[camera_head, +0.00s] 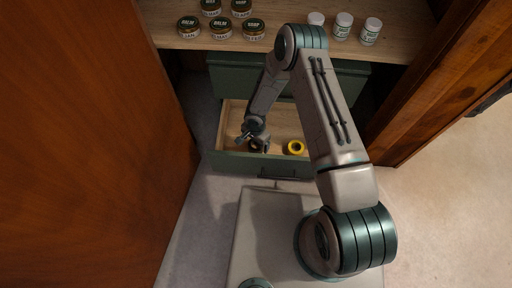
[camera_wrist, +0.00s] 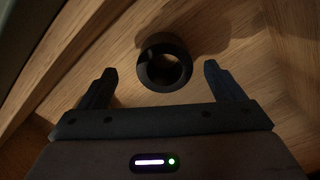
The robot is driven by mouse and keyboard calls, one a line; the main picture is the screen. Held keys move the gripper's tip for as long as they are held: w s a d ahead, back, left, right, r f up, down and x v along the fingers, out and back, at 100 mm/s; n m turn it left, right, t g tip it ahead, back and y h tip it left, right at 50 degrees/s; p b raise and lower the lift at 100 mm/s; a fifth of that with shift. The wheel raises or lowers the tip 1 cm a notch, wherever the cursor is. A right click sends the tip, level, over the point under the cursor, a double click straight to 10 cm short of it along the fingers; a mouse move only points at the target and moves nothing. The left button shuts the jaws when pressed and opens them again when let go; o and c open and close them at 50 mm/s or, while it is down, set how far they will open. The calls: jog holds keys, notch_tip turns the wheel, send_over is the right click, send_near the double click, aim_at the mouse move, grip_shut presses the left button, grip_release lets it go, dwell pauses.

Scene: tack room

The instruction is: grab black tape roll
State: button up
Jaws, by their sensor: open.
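The black tape roll (camera_wrist: 164,62) lies on the wooden bottom of an open drawer in the wrist view. It sits between and just beyond the two fingertips of my gripper (camera_wrist: 158,77). My gripper is open, and no contact with the roll shows. In the head view my gripper (camera_head: 252,137) reaches down into the left part of the open green drawer (camera_head: 240,162). The roll is a small dark shape there, mostly hidden by my gripper.
Several balm and soap jars (camera_head: 221,29) and white bottles (camera_head: 342,26) stand on the shelf above. Wooden panels flank the drawer on both sides.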

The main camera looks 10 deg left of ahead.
aim_at(255, 145)
jog(key=f, duration=0.1)
jog(key=f+b, duration=0.1)
jog(key=f, duration=0.1)
jog(key=f+b, duration=0.1)
jog(key=f, duration=0.1)
jog(key=shift+w+a+f, duration=0.1)
jog(key=shift+w+f, duration=0.05)
jog(key=shift+w, duration=0.15)
jog(key=c, duration=1.1)
